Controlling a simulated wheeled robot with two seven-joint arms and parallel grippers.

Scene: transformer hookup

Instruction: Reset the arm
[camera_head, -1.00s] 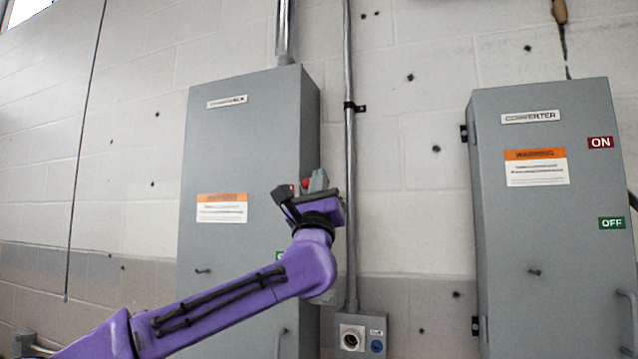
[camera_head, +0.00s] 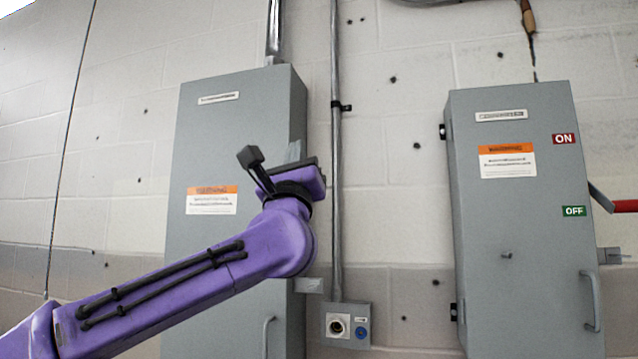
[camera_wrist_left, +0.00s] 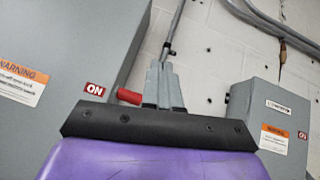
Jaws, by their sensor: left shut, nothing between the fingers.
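My left arm (camera_head: 190,290) is purple and reaches up from the lower left, in front of the left grey cabinet (camera_head: 235,130). My left gripper (camera_head: 294,151) is mostly hidden behind its wrist in the head view. In the left wrist view its grey fingers (camera_wrist_left: 163,82) are together with nothing between them. A red handle end (camera_wrist_left: 128,96) shows just left of the fingers, near the left cabinet's ON label (camera_wrist_left: 95,89). I cannot tell whether they touch. My right gripper is in neither view.
The right grey cabinet (camera_head: 520,230) carries ON and OFF labels and a red-handled lever (camera_head: 624,206) at its right side. A conduit (camera_head: 336,190) runs down between the cabinets to a small socket box (camera_head: 347,326).

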